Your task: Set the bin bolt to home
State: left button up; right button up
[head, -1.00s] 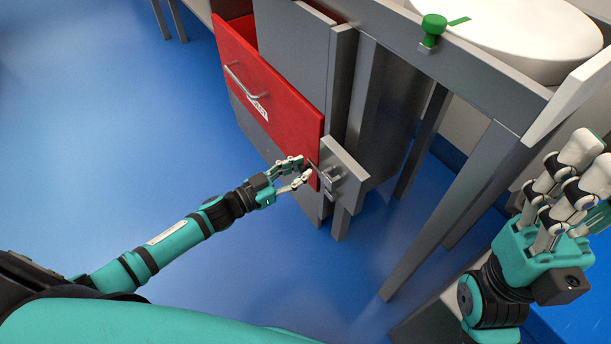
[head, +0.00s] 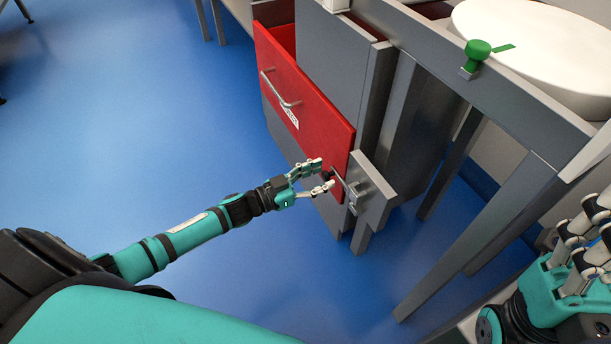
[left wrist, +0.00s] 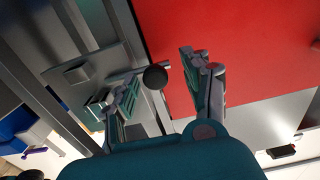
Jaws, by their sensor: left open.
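The red bin (head: 305,105) has a metal handle and stands out from a grey cabinet, its inside showing at the far top. The bin bolt's thin rod (head: 341,180) lies by the bin's lower near corner, at a grey plate (head: 376,200) with a bracket. In the left wrist view its round black knob (left wrist: 155,77) shows between my fingers. My left gripper (head: 326,174) is open around or just short of the knob; contact cannot be told. It also shows in the left wrist view (left wrist: 162,67). My right gripper (head: 585,235) is at the right edge, partly cut off.
A grey table frame (head: 510,115) stands right of the cabinet, with a white round tub (head: 540,45) and a green knob (head: 478,50) on it. Its legs reach the floor near my right arm.

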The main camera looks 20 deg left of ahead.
pick_arm(q)
jog(key=v, duration=1.1)
jog(key=shift+s+a, duration=0.2)
jog(key=shift+a, duration=0.05)
